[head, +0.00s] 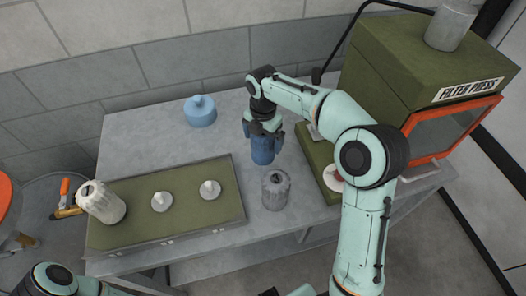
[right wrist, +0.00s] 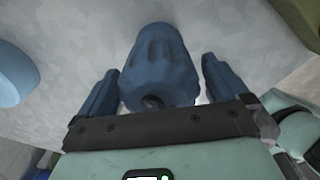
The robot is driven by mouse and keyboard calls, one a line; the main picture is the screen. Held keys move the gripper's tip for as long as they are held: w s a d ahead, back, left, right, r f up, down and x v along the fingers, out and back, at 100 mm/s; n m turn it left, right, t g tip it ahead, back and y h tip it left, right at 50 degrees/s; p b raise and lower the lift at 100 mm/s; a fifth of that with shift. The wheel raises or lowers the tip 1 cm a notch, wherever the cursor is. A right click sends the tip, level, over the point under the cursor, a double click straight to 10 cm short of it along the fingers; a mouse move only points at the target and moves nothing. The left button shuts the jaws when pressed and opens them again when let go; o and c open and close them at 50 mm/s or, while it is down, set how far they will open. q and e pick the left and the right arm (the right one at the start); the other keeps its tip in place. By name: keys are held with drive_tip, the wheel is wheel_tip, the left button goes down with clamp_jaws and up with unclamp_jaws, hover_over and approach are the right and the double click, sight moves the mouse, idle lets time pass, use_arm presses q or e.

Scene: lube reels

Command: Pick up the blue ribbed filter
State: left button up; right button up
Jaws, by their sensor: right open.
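The blue ribbed filter (head: 262,150) stands upright on the grey table, under my right gripper (head: 264,130). In the right wrist view the filter (right wrist: 158,65) lies between the two fingers of my right gripper (right wrist: 160,85), with a visible gap on each side. The right gripper is open around the filter's upper part. In the head view the gripper hides the filter's top. Part of my left arm shows at the bottom left, but its gripper is not in view.
A grey ribbed filter (head: 276,190) stands just in front of the blue one. A light blue lidded pot (head: 200,111) stands behind left. A green tray (head: 135,222) holds a white filter (head: 101,202) and two white cones. The green filter press (head: 400,70) stands at the right.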

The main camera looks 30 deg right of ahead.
drive_tip(key=shift+f, duration=0.2)
drive_tip(key=c, duration=1.4)
drive_tip(key=shift+r, duration=0.1)
drive_tip(key=shift+c, duration=0.2)
